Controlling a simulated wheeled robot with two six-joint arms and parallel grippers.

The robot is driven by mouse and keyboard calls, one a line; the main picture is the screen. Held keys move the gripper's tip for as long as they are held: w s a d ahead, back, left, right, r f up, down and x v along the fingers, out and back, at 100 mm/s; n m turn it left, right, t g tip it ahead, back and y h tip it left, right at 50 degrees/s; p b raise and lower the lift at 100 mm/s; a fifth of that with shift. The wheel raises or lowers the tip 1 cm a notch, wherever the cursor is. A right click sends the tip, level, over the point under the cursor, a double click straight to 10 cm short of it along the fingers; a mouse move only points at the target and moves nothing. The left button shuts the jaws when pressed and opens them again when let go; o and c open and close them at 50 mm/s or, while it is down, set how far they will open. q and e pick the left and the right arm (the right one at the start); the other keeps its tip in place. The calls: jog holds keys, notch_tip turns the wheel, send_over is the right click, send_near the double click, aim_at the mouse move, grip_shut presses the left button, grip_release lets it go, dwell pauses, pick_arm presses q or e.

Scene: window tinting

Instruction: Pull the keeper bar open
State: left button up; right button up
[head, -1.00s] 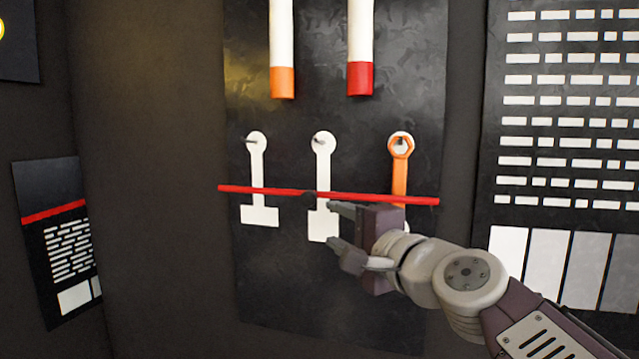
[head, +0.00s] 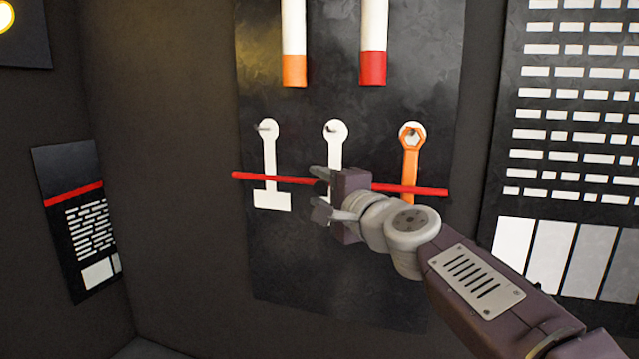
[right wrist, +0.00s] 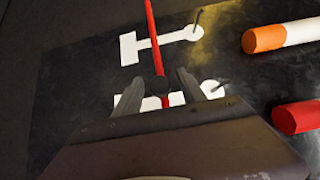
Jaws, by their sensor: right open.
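The keeper bar (head: 410,190) is a thin red bar lying across a black tool panel. It also shows in the right wrist view (right wrist: 152,30). Part of the bar is hidden behind the gripper in the head view. My left gripper is not in view.
Behind the bar are white tool outlines with pegs and an orange wrench (head: 411,160) on the right peg. Orange-tipped (head: 294,70) and red-tipped (head: 373,68) white tubes hang above. A wall chart (head: 570,130) is on the right. The panel below the bar is clear.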

jog(key=shift+w, duration=0.2)
grip_shut()
dwell(1.3)
